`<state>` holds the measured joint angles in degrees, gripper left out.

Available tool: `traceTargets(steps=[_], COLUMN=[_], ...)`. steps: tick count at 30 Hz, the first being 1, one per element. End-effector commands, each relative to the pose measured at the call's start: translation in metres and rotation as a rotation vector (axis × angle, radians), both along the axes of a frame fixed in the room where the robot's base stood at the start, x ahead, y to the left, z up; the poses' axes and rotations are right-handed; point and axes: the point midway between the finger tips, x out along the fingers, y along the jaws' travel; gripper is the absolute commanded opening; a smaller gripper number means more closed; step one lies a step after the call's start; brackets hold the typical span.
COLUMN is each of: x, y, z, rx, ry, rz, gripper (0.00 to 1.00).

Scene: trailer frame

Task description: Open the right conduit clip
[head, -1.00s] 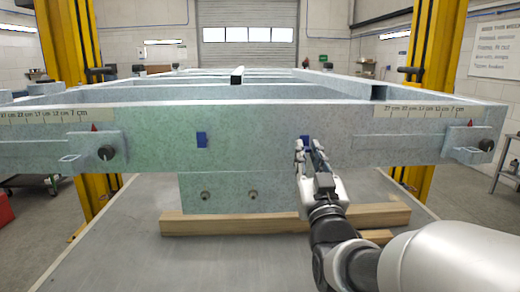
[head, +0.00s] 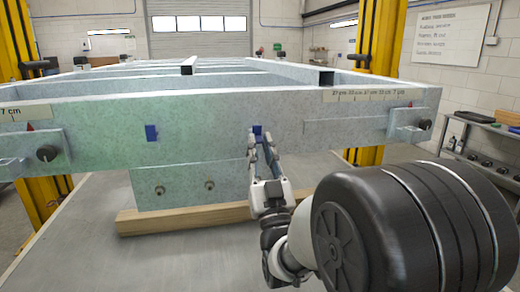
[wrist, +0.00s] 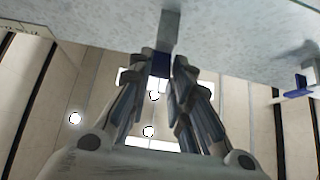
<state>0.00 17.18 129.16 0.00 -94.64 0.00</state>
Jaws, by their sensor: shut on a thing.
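The right conduit clip (head: 257,130) is a small blue piece on the front face of the grey trailer beam (head: 215,115). My gripper (head: 262,142) is at this clip from below, with its fingertips on either side of it. In the wrist view, my gripper (wrist: 163,68) is shut on the blue clip (wrist: 161,64), which shows between the fingertips under a grey strip. The left conduit clip (head: 151,132) is a similar blue piece further left on the same beam. The fingers hide part of the right clip.
A grey plate with two bolts (head: 185,187) hangs below the beam, above a wooden block (head: 180,217). A black knob (head: 47,153) stands out at the left and another (head: 424,124) at the right. Yellow lift posts (head: 378,50) flank the frame.

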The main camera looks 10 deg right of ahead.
Motion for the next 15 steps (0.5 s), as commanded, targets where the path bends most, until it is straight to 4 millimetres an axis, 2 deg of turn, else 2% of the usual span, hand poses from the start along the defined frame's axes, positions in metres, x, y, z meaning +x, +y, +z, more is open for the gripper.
traceTargets(steps=[2, 3, 12, 15], x=[0.0, 0.0, -0.0001, -0.0001], y=[0.0, 0.0, 0.0, 0.0], z=[0.0016, 0.0018, 0.0014, 0.0012], rx=[0.0, 0.0, 0.0, 0.0], ry=[-0.004, -0.004, -0.002, -0.002], rz=[0.0, 0.0, 0.0, 0.0], gripper=[0.0, 0.19, 0.39, 0.39])
